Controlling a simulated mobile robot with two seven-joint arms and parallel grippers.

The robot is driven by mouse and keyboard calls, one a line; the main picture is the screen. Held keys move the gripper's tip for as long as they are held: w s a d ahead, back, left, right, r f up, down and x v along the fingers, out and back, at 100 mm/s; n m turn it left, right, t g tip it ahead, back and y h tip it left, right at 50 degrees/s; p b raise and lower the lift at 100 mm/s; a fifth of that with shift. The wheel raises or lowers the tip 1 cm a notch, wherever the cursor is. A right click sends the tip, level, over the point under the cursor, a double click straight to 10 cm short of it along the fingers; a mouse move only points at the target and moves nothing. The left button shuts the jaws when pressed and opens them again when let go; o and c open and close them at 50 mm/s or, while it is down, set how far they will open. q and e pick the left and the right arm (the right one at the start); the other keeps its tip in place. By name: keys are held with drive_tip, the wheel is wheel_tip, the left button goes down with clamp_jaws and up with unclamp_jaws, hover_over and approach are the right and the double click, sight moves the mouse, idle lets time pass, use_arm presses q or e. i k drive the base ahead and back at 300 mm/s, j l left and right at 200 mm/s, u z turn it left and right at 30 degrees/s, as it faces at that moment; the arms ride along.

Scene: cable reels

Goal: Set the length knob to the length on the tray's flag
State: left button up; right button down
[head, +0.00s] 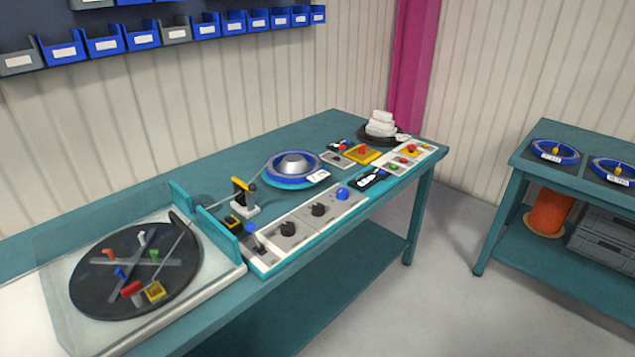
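Two black knobs, one nearer (288,228) and one farther (320,209), stand on grey plates along the front panel of the teal bench. A blue knob (342,193) sits just beyond them. I cannot tell which is the length knob, and no dial marks are readable. A blue round tray (290,181) with a silver hub stands behind the knobs. A small white flag (319,175) is on its right side; its writing is too small to read. Neither of my grippers is in view.
A black turntable (110,290) with coloured pegs lies at the left, beside a yellow-topped post (244,195). A black display (370,181), yellow box with red button (362,153) and white stack (380,124) are farther right. Two labelled blue trays (556,164) (605,166) sit on another bench.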

sight(343, 193)
drive_tip(key=i+l, duration=0.1)
drive_tip(key=i, duration=0.8)
